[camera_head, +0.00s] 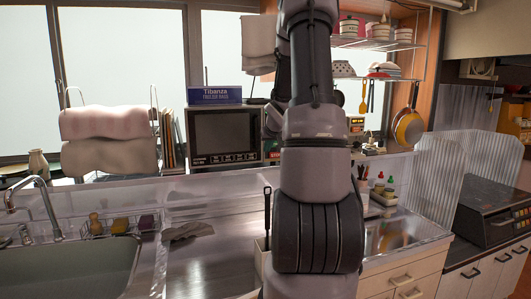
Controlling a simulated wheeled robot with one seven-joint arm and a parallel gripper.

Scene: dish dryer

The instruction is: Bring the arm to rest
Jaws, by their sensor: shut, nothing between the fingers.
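My arm rises through the middle of the head view, from the bottom edge to the top edge. It stands in front of the counter and hides part of it. Another grey link of mine shows just behind it, beside the microwave. I cannot make out my gripper or its fingers in this view.
A steel counter (215,255) runs across the front, with a sink (75,270) at left. Pans (409,128) hang at right under a wire shelf (375,44). A stove (492,215) is far right.

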